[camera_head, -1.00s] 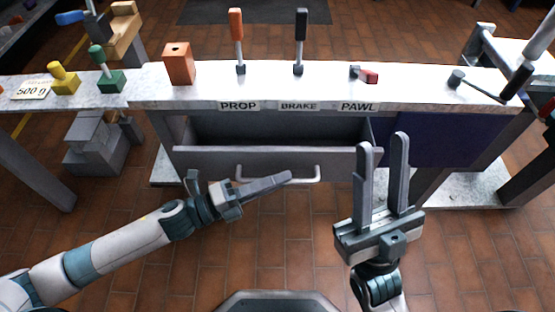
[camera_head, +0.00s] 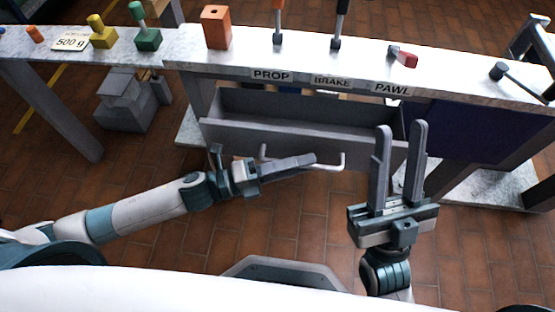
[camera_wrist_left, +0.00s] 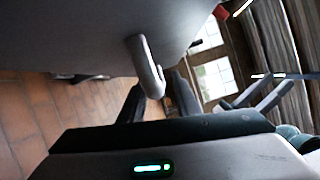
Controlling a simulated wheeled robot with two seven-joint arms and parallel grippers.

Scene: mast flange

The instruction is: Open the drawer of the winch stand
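The winch stand's grey drawer (camera_head: 300,146) is partly open below the white top, and its hollow inside shows. Its pale bar handle (camera_head: 335,166) is on the front face. My left gripper (camera_head: 312,159) lies across the handle from the left. In the left wrist view the handle (camera_wrist_left: 146,65) sits between the two fingers (camera_wrist_left: 155,97), and they appear shut on it. The exact contact is partly hidden. My right gripper (camera_head: 402,128) is open and empty, pointing up in front of the drawer's right end.
The stand's top (camera_head: 330,68) carries an orange block (camera_head: 216,27), upright levers, and a red-tipped pawl lever (camera_head: 404,57). A dark blue panel (camera_head: 470,130) is right of the drawer. Tiled floor is clear in front.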

